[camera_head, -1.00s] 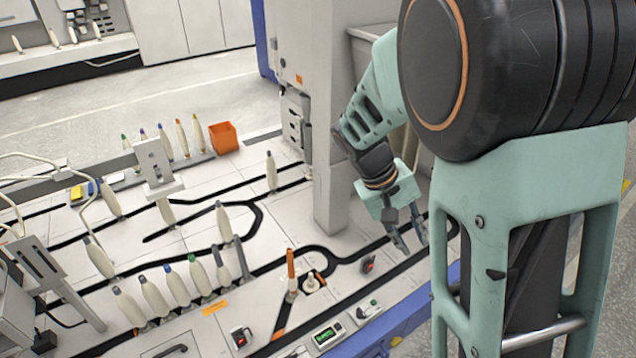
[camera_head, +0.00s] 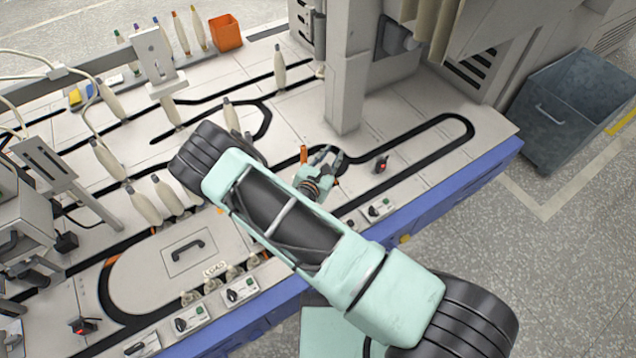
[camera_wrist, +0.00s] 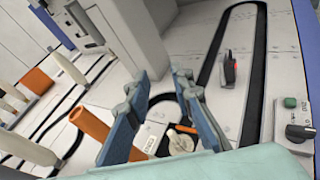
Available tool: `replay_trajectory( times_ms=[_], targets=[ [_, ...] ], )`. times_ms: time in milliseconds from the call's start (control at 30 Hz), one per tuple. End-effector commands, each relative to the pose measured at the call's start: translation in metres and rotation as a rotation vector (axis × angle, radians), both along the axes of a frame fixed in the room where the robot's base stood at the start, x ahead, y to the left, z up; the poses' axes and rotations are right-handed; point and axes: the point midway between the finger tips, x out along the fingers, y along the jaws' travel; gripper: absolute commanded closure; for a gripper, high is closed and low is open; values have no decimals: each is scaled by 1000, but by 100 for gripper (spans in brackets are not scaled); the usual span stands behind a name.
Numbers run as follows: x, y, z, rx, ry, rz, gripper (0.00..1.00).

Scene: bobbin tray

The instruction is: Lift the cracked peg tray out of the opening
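A cream peg tray (camera_wrist: 180,142), round with a short upright peg, sits in the black track loop in the wrist view, with a small orange patch beside it. I cannot make out a crack or the opening's edges. My gripper (camera_wrist: 162,82) is open and empty, its two blue-green fingers apart, and the tray shows between them. I cannot tell the height gap. In the head view my gripper (camera_head: 332,156) is over the same loop and hides the tray. An orange-brown tube (camera_wrist: 90,124) stands close to the left finger, also visible in the head view (camera_head: 304,154).
A small red-and-black device (camera_wrist: 229,68) stands on the deck right of the fingers. A control box with a green button (camera_wrist: 298,118) is at the front edge. A grey pillar (camera_head: 345,95) rises behind my gripper. Cream bobbins (camera_head: 165,192) stand to the left.

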Motion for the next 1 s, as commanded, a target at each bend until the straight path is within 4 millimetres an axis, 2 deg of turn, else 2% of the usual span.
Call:
replay_trajectory(
  times_ms=[33,100,367,700,767,1000],
  targets=[
    [-6,8,-22,-39,34,66,79],
    [-12,18,-43,-74,68,136,79],
    [-23,29,-82,-123,119,232,79],
    [-23,29,-149,-122,119,230,79],
    [-22,29,-156,-121,119,231,79],
    [-5,26,-158,-119,116,228,79]
  ],
)
